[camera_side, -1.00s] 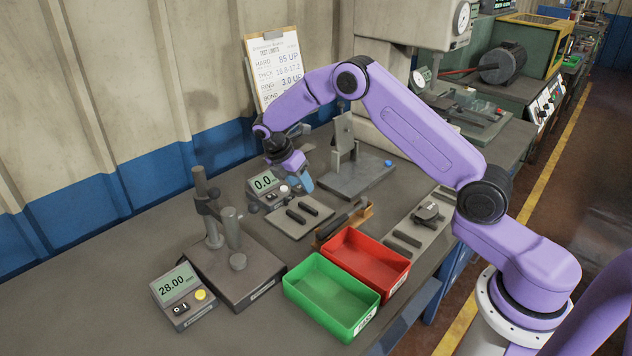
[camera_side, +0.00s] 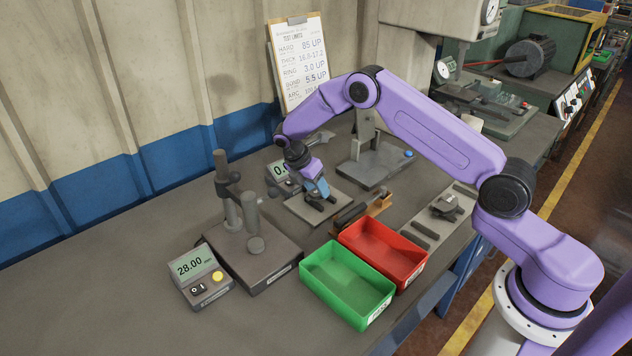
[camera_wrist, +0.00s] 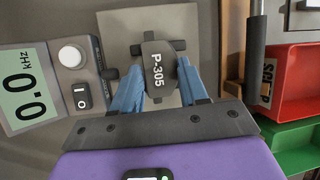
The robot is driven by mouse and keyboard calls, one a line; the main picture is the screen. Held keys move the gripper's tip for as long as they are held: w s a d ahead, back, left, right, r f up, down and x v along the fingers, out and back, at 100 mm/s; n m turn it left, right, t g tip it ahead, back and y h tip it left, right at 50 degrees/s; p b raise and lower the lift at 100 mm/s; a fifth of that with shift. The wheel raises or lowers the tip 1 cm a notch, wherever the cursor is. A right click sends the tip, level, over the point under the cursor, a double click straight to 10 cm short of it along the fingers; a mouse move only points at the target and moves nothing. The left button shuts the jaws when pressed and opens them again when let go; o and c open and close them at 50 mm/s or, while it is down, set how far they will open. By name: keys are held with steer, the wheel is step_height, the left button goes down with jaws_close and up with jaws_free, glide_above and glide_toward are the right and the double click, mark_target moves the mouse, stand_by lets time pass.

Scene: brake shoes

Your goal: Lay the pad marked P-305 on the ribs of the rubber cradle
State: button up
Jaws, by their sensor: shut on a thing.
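The pad marked P-305 (camera_wrist: 160,65) is dark grey with white lettering, and its marked face shows in the wrist view. My gripper (camera_wrist: 163,85) is shut on it, with a blue finger on each side. In the side view my gripper (camera_side: 319,192) points down over the rubber cradle, a light grey plate (camera_side: 297,208) with dark ribs. In the wrist view the plate (camera_wrist: 117,28) lies under the pad, and rib ends (camera_wrist: 137,49) stick out on both sides of it. The gap between pad and ribs is hidden, so I cannot tell whether they touch.
A meter (camera_wrist: 30,88) reading 0.0 kHz stands close to the left of the cradle in the wrist view. A green bin (camera_side: 345,287) and a red bin (camera_side: 383,252) stand nearby. A thickness gauge stand (camera_side: 250,245) and its 28.00 readout (camera_side: 198,270) are on the bench.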

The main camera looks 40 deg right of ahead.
steer(key=shift+f, duration=0.45)
stand_by(0.6)
steer(key=o, duration=1.4)
steer(key=shift+c, duration=0.2)
steer(key=v, duration=1.7)
steer(key=s+a+r+m+t+y, duration=0.1)
steer(key=s+a+r, duration=0.4)
steer(key=s+a, duration=0.3)
steer(key=s+r+m+t+y, duration=0.1)
steer(key=s+r+m+y, duration=0.15)
steer(key=s, duration=0.95)
steer(key=s+d+f+m+y, duration=0.1)
steer(key=s+d, duration=0.2)
steer(key=s, duration=0.9)
steer(key=s+d+f+m, duration=0.1)
steer(key=s+d+m, duration=0.1)
steer(key=s, duration=1)
steer(key=shift+d+y, duration=0.35)
steer(key=shift+d, duration=0.45)
